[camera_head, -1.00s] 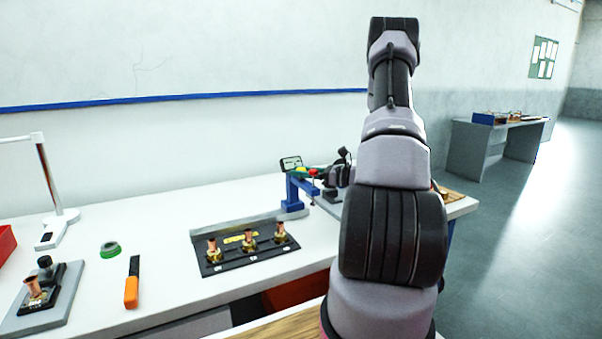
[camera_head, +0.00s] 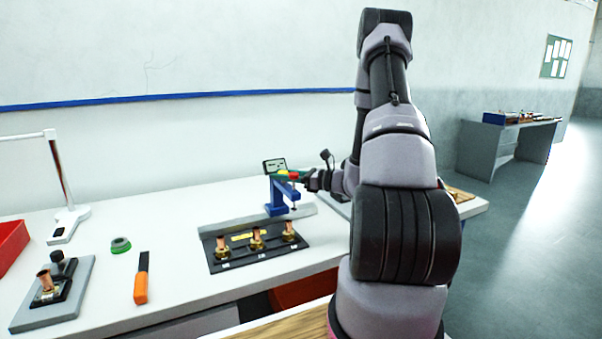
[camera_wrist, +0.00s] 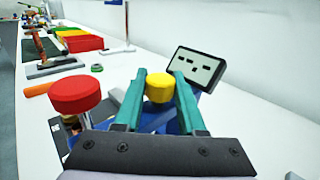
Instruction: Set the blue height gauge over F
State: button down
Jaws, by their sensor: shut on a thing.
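The blue height gauge (camera_head: 278,195) stands upright behind the right end of a black fixture plate (camera_head: 229,264) in the head view. My gripper (camera_wrist: 159,82) is shut on the gauge's yellow knob (camera_wrist: 158,89), with one teal finger on each side. The gauge's red knob (camera_wrist: 77,96) is to the left. Copper fittings stand on the plate: left (camera_head: 222,243), middle (camera_head: 256,235) and right (camera_head: 288,229). The gauge's overhanging arm is near the right fitting. The plate's letters are too small to read.
A pale rail (camera_head: 238,222) runs along the plate's back edge. A green tape roll (camera_head: 120,245), an orange-handled tool (camera_head: 141,288), a grey stand with another copper fitting (camera_head: 46,281) and a red bin (camera_head: 9,242) are to the left. The white table between is clear.

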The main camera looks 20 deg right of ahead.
jog(key=shift+a, duration=0.9)
jog(key=c, duration=0.8)
grip_release()
jog(key=shift+o, duration=0.2)
jog(key=shift+s+d, duration=0.1)
jog(key=v, duration=1)
jog(key=shift+s+d, duration=0.2)
jog(key=shift+s, duration=0.05)
